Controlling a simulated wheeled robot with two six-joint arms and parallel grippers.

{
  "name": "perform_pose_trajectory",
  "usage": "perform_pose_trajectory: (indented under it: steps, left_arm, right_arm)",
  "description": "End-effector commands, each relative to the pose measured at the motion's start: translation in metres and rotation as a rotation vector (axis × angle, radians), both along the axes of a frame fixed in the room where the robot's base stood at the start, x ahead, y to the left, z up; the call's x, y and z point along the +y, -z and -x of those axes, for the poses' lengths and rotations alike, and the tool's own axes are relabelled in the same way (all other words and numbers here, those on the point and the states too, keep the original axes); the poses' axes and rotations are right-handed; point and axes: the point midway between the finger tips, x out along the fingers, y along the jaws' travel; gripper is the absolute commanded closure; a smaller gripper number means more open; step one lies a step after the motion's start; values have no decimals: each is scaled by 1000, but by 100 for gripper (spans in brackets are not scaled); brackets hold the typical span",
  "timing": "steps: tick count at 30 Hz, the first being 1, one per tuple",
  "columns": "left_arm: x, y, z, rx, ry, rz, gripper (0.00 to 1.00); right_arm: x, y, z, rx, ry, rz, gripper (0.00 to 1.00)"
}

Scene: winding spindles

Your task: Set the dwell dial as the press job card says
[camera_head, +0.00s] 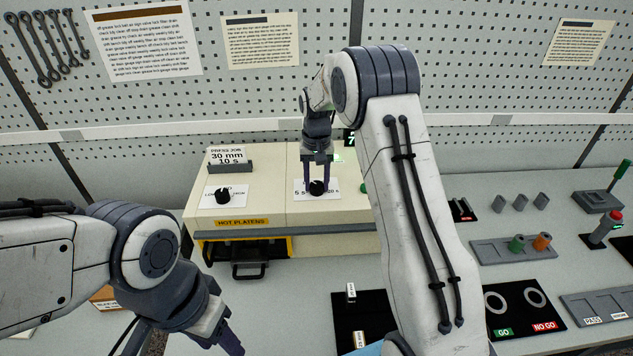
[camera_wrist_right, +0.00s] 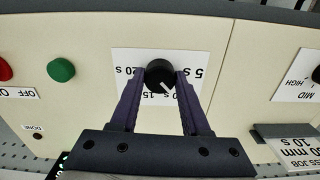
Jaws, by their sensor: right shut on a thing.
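The press job card (camera_head: 227,156) stands on top of the cream press housing and reads "PRESS JOB 30 mm 10 s". The dwell dial (camera_head: 317,187) is a black knob on a white label with second marks. In the right wrist view the dial (camera_wrist_right: 159,73) has a white pointer line aimed to the lower right, toward what looks like the partly hidden 10 s mark. My right gripper (camera_wrist_right: 160,88) is shut on the dial, one finger on each side. My left gripper (camera_head: 228,342) is low at the left, away from the press; its finger gap is unclear.
Another black knob (camera_head: 222,196) is on the press left of the dwell dial. A green button (camera_wrist_right: 61,70) and a red button (camera_wrist_right: 4,69) sit beyond the dial. A black GO/NO GO board (camera_head: 518,306) lies on the bench at right. My right arm hides part of the press.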

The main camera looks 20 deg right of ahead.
Motion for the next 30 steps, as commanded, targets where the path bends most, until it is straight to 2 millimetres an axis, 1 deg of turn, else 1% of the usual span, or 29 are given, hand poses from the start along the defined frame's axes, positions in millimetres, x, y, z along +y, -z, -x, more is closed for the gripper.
perform_pose_trajectory:
  steps: [6,12,29,30]
  left_arm:
    - [0,-1,0,0,0,0,50]
    - [0,-1,0,0,0,0,50]
    - [0,-1,0,0,0,0,50]
    - [0,-1,0,0,0,0,50]
  right_arm:
    - [0,-2,-1,-6,122,1,100]
    - [0,-2,-2,-7,186,1,100]
    - [-1,-2,-2,-9,211,1,100]
    - [-1,-2,-2,-9,211,1,38]
